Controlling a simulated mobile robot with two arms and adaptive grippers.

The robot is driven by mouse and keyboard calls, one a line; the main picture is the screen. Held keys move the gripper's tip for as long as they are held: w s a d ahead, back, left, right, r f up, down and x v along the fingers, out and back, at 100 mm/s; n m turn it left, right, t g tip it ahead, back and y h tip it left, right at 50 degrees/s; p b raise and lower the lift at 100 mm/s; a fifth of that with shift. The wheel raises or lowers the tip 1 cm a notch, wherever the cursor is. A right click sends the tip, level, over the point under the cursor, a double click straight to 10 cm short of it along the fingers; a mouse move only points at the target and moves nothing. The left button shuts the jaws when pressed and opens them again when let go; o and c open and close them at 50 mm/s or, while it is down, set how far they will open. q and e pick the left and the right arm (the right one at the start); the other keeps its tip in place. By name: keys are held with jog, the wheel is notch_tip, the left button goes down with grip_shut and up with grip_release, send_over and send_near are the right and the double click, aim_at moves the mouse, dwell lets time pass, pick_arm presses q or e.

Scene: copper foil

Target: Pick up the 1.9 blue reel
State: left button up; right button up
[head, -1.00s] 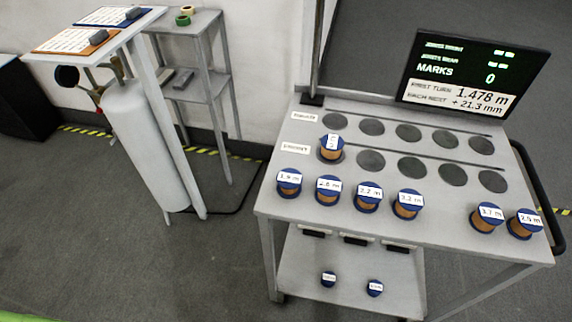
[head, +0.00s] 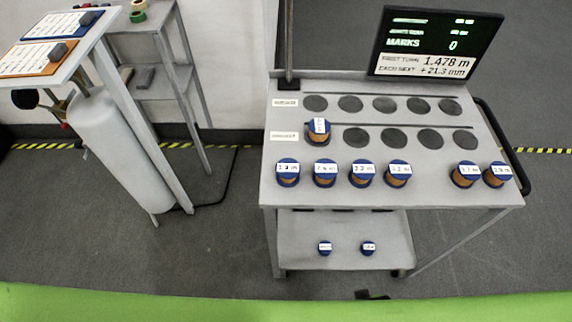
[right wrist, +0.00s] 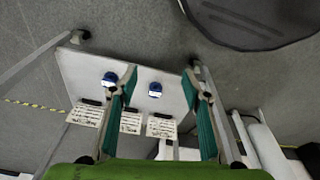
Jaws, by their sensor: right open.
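The blue reel that reads as 1.9 (head: 288,173) stands upright at the left end of the front row on the cart top, wound with copper. Its label is blurred now but was clearer earlier. My right gripper (right wrist: 160,75) is open and empty in the right wrist view, its two teal fingers apart. Beyond the fingers that view shows two blue reels on a pale surface, their labels unreadable. My left gripper is not in view.
Other blue reels stand in the front row, the nearest at its right (head: 325,173). One reel (head: 318,131) stands behind on a dark disc. Two small reels (head: 325,248) sit on the lower shelf. A screen (head: 436,42) stands at the back. A white stand (head: 112,150) is at left.

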jog(key=w+a+r+t+p, duration=0.1)
jog(key=w+r+p, duration=0.15)
jog(key=r, duration=0.75)
jog(key=w+a+r+t+y+p, duration=0.1)
jog(key=w+a+r, duration=0.15)
jog(key=r, duration=0.75)
jog(key=w+a+r+t+p, duration=0.15)
jog(key=w+r, duration=0.25)
jog(key=r, duration=0.6)
jog(key=n+t+y+p, duration=0.3)
jog(key=t+y, duration=0.2)
jog(key=t, duration=0.1)
send_near(289, 170)
jog(key=x, duration=0.5)
jog(key=shift+w+a+f+t+p, duration=0.15)
jog(key=shift+w+a+t+p, duration=0.15)
jog(key=shift+w+p, duration=0.2)
jog(key=p+x, duration=0.1)
jog(key=x, duration=0.3)
jog(key=shift+f, duration=0.2)
jog(key=c, duration=0.8)
